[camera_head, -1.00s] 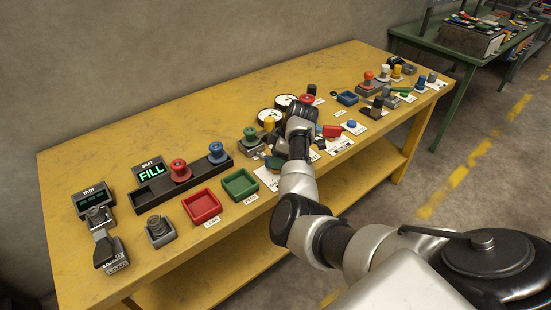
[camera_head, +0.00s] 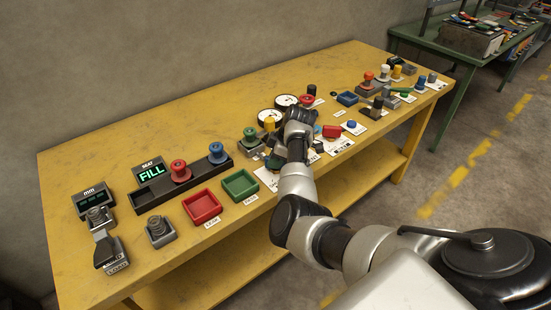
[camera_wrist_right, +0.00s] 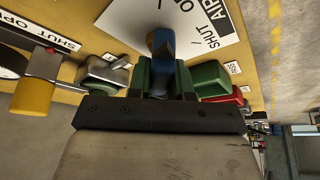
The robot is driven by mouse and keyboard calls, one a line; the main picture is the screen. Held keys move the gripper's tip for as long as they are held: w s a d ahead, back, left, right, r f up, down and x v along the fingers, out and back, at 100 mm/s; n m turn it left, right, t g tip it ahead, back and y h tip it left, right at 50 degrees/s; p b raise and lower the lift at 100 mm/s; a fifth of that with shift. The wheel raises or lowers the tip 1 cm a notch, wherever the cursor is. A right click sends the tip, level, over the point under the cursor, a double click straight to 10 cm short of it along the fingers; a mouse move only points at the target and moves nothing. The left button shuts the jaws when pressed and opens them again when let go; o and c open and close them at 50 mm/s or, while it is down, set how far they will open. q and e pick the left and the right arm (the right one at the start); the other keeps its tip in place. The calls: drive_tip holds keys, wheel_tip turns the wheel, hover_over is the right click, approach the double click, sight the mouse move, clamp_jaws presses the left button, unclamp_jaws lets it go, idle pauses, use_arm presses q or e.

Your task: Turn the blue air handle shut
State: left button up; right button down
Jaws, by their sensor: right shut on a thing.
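The blue air handle (camera_wrist_right: 161,48) shows in the right wrist view, standing over its white plate (camera_wrist_right: 200,22) printed AIR, SHUT and OPEN. My right gripper (camera_wrist_right: 161,78) is shut on the handle, with a finger on each side of it. In the head view my right gripper (camera_head: 277,155) is a dark shape over the middle of the yellow bench, and the gripped handle is hidden there. I cannot tell the handle's exact angle against the marks. My left gripper is not in view.
The yellow bench (camera_head: 110,165) carries close neighbours: a yellow knob (camera_wrist_right: 33,97) beside a SHUT/OPEN label, round gauges (camera_head: 269,117), and red (camera_head: 202,206) and green (camera_head: 240,185) trays. A FILL display (camera_head: 151,172) stands further left.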

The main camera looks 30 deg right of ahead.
drive_tip(key=m+p, duration=0.1)
drive_tip(key=p, duration=0.1)
drive_tip(key=m+h+p, duration=0.1)
drive_tip(key=m+p, duration=0.1)
drive_tip(key=m+t+p, duration=0.1)
drive_tip(key=shift+r+m+h+p, duration=0.25)
drive_tip(key=shift+m+h+p, duration=0.05)
drive_tip(key=shift+m+p, duration=0.1)
drive_tip(key=m+p, duration=0.1)
drive_tip(key=m, duration=0.1)
drive_tip(key=m+h+p, duration=0.1)
drive_tip(key=m+p, duration=0.1)
drive_tip(key=shift+f+m+h+p, duration=0.1)
drive_tip(key=shift+m+h+p, duration=0.2)
drive_tip(key=m+h+p, duration=0.1)
drive_tip(key=m, duration=0.1)
drive_tip(key=shift+m, duration=0.3)
drive_tip(key=shift+m+h+p, duration=0.35)
drive_tip(key=shift+m+h, duration=0.05)
drive_tip(key=shift+m, duration=0.5)
drive_tip(key=shift+f+m+h, duration=0.15)
drive_tip(key=shift+m+h, duration=0.55)
drive_tip(key=shift+m, duration=1.3)
drive_tip(key=shift+g, duration=0.3)
drive_tip(key=c, duration=1)
unclamp_jaws()
